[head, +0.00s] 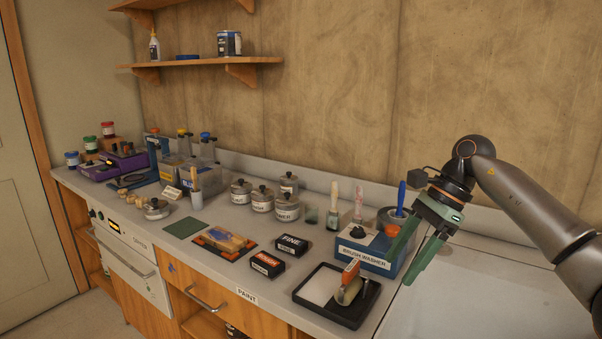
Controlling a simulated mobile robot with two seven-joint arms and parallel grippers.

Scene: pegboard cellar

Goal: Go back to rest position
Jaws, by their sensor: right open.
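My right gripper (415,262) hangs at the end of my right arm, which comes in from the right edge. Its two green fingers point down and are apart, with nothing visible between them. It is in front of the right end of the blue brush washer box (362,258) and overlaps it in the picture, so I cannot tell whether they touch. My left gripper is not in the head view.
A black paint tray (353,318) with a roller (350,290) sits at the counter's front. The white surface (480,300) at right is clear.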

